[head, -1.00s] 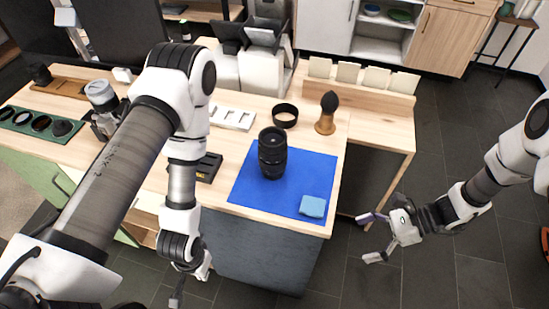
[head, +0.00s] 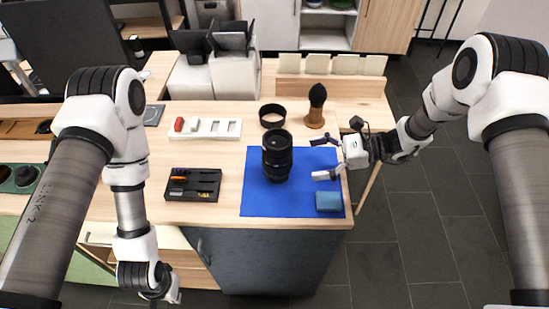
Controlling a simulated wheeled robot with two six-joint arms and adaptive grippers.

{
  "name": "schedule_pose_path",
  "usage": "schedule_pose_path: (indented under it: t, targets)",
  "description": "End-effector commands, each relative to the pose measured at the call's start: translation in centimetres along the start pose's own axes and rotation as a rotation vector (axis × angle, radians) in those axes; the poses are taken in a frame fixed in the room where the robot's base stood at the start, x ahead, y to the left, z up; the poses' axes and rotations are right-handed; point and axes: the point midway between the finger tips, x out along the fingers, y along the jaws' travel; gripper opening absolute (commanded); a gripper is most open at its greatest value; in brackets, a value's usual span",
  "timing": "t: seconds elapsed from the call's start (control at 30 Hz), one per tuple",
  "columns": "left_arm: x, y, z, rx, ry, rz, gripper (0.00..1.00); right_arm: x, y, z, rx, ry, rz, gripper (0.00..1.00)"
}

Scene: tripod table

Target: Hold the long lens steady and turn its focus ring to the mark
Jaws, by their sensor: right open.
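The long black lens (head: 277,157) stands upright on the blue mat (head: 262,203), left of the mat's middle. Its focus ring mark is too small to make out. My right gripper (head: 317,160) is open and empty over the right part of the mat, its fingers pointing left at the lens with a gap between. My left gripper (head: 164,290) hangs low in front of the table at the bottom of the view, away from the lens. Its fingers are mostly out of sight, so its opening cannot be told.
A folded blue cloth (head: 328,201) lies at the mat's front right corner. Behind the lens are a black ring (head: 272,116) and an upright brush (head: 316,106). To the left are a black tool tray (head: 193,185) and a white slotted tray (head: 205,129).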

Motion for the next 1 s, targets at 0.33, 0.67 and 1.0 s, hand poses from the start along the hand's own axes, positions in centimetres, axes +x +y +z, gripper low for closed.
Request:
schedule_pose_path:
  t: [0.33,0.67,1.0]
  targets:
    - [1.6,0.0,0.0,-0.002,0.0,0.0,0.0,6.2,0.1,-0.3,-0.001,0.002,0.005,0.99]
    - [1.9,0.0,0.0,-0.001,0.0,0.0,0.0,8.1,0.1,-0.1,0.0,0.001,0.002,0.99]
    - [1.9,0.0,0.0,-0.002,0.0,0.0,0.0,8.1,0.1,-0.1,0.0,0.001,0.002,0.58]
